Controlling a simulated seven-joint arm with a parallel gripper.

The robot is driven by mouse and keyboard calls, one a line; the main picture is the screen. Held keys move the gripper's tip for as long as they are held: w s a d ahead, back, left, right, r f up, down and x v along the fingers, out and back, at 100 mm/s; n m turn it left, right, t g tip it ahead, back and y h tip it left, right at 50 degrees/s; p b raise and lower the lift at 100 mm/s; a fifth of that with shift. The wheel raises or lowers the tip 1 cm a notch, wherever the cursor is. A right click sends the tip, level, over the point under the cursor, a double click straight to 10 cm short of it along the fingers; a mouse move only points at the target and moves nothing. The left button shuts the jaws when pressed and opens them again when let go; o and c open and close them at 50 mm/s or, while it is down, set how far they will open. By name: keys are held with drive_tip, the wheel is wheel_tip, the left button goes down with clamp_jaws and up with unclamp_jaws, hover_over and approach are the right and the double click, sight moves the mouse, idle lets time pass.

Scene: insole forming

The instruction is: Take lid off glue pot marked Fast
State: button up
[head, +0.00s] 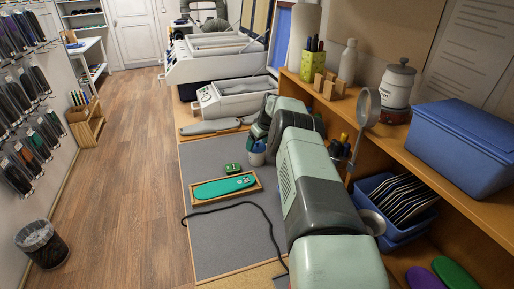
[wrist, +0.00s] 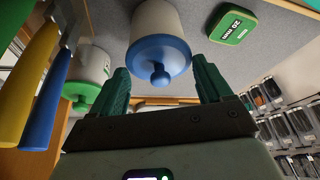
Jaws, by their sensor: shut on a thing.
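In the wrist view, a white pot (wrist: 153,14) with a blue lid (wrist: 158,54) and round blue knob stands between the two green fingers of my gripper (wrist: 158,66). The gripper is shut on the blue lid, with one finger at each side. The lid still sits against the pot, with no clear gap visible. A second pale pot (wrist: 95,66) with a green lid (wrist: 82,92) is to the left. No "Fast" marking is readable on either pot.
A teal insole (head: 224,187) lies in a wooden tray (head: 195,201) on the grey mat (head: 212,248), crossed by a black cable (head: 262,215). Yellow and blue handles (wrist: 42,100) stand close left of the gripper.

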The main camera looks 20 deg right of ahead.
drive_tip(key=shift+r, duration=0.1)
drive_tip(key=shift+c, duration=0.2)
wheel_tip(320, 180, up, 8)
drive_tip(key=shift+r, duration=0.15)
drive_tip(key=shift+s+d+r, duration=0.1)
drive_tip(key=shift+d+r, duration=0.05)
drive_tip(key=shift+r, duration=0.2)
drive_tip(key=s+d+f+n, duration=0.2)
drive_tip(key=s+f, duration=0.2)
drive_tip(key=s, duration=0.2)
drive_tip(key=n+g+y, duration=0.1)
drive_tip(key=n+y, duration=0.1)
drive_tip(key=n, duration=0.1)
hover_over(268, 179)
drive_tip(key=s+d, duration=0.1)
wheel_tip(268, 179, down, 8)
drive_tip(key=shift+d+r, duration=0.1)
drive_tip(key=shift+r, duration=0.05)
drive_tip(key=shift+h, duration=0.3)
drive_tip(key=shift+f, duration=2.35)
